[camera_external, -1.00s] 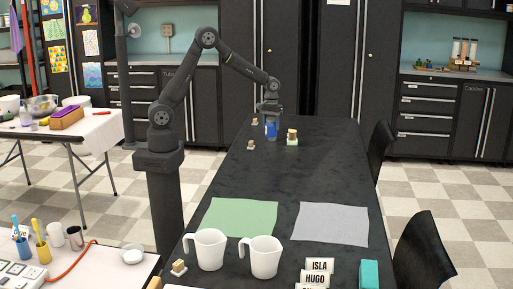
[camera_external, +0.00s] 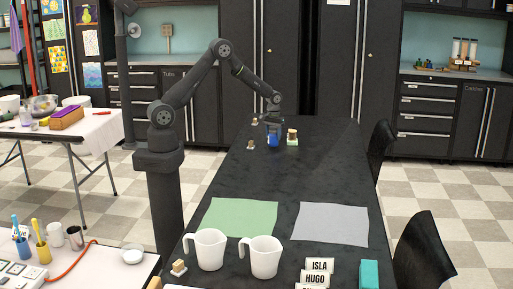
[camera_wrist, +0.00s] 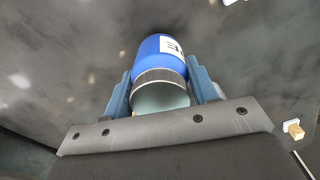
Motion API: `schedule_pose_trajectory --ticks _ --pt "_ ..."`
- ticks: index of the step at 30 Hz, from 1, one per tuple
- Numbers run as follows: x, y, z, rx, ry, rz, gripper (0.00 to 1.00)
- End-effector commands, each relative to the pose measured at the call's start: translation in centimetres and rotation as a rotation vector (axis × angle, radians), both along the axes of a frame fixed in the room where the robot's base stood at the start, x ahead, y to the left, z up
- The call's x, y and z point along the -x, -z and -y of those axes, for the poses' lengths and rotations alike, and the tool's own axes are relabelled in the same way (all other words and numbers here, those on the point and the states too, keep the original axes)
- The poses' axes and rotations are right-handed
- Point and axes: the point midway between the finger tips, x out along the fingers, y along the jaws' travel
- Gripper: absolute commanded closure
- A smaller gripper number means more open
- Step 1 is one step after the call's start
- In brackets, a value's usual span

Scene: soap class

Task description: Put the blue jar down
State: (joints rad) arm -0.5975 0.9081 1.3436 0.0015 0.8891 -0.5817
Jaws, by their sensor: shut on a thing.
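The blue jar (camera_external: 273,141) is at the far end of the dark table, under my gripper (camera_external: 273,128). In the wrist view the blue jar (camera_wrist: 160,58) has a grey rim and a white label with dark marks. It sits between the two blue-grey fingers of my gripper (camera_wrist: 160,88), which are shut on it from both sides. In the external view the jar's base is close to the tabletop; I cannot tell whether it touches.
A block on a pale green base (camera_external: 292,138) stands just right of the jar. Small blocks (camera_external: 250,145) stand to its left. A green mat (camera_external: 238,216), a grey mat (camera_external: 320,223) and two white pitchers (camera_external: 207,250) are at the near end. The table's middle is clear.

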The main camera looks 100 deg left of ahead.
Motion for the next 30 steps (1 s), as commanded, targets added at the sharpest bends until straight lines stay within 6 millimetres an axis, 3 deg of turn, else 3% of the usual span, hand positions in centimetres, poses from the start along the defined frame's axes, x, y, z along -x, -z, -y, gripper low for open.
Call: schedule_pose_trajectory --ticks 3,14,15,17,26,30 --pt "0.0 1.3 0.0 0.0 0.0 0.0 0.75" --pt "0.0 1.7 0.0 0.0 0.0 0.0 0.75" --pt "0.0 1.7 0.0 0.0 0.0 0.0 0.39" --pt "0.0 1.6 0.0 0.0 0.0 0.0 0.27" --pt "0.0 1.5 0.0 -0.001 0.0 0.0 0.25" --pt "-0.1 0.4 0.0 -0.002 0.0 0.003 0.25"
